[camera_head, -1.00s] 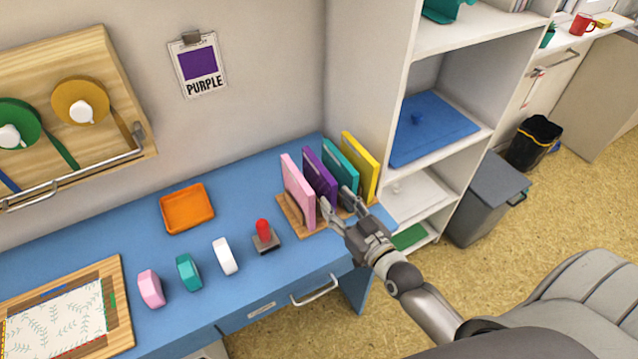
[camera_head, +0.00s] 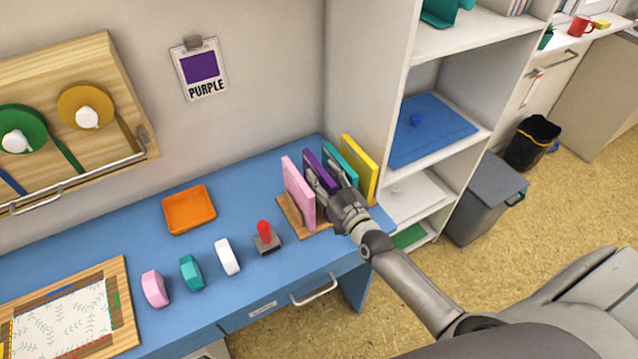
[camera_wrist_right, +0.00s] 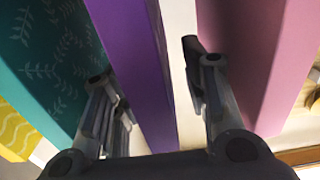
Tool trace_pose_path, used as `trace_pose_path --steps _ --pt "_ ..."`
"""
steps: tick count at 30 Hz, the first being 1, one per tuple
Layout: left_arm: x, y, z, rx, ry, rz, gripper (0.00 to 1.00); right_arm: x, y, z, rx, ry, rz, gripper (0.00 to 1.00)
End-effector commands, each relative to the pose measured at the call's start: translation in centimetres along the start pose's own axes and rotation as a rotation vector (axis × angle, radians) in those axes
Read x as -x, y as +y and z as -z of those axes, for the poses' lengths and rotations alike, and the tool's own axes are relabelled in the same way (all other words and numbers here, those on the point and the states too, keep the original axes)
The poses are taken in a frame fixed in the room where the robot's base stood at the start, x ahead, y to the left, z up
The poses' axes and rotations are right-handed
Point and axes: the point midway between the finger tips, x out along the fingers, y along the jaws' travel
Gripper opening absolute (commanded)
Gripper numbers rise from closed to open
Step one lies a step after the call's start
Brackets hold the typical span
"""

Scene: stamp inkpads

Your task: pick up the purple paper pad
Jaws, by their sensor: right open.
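The purple paper pad (camera_head: 317,163) stands upright in a wooden rack (camera_head: 293,217), between a pink pad (camera_head: 298,193) and a teal pad (camera_head: 342,160). My right gripper (camera_head: 326,180) is at the front of the purple pad and hides much of it. In the right wrist view the purple pad (camera_wrist_right: 133,62) runs between the two open fingers of the right gripper (camera_wrist_right: 155,95). One finger is on the teal pad's side (camera_wrist_right: 52,60), the other in the gap beside the pink pad (camera_wrist_right: 258,60). Contact cannot be told. My left gripper is not in view.
A yellow pad (camera_head: 361,168) stands at the rack's right end, close to the white shelf unit (camera_head: 366,60). A red-handled stamp (camera_head: 265,236) and an orange tray (camera_head: 189,209) are to the left. A card reading PURPLE (camera_head: 202,70) hangs on the wall.

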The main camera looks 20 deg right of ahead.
Motion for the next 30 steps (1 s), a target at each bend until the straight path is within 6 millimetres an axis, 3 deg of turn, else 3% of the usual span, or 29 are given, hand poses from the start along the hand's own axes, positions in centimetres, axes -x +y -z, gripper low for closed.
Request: trace_pose_path --steps 6,14,23,30 --pt "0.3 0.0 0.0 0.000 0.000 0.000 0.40 -2.0 0.0 0.0 0.000 0.000 0.000 0.41" --pt "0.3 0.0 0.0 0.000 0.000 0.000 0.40 -2.1 0.0 0.0 0.000 0.000 0.000 0.41" --pt "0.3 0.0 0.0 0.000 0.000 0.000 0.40 -2.1 0.0 0.0 0.000 0.000 0.000 0.03" --pt "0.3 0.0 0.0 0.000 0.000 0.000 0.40 -2.1 0.0 0.0 0.000 0.000 0.000 0.00"
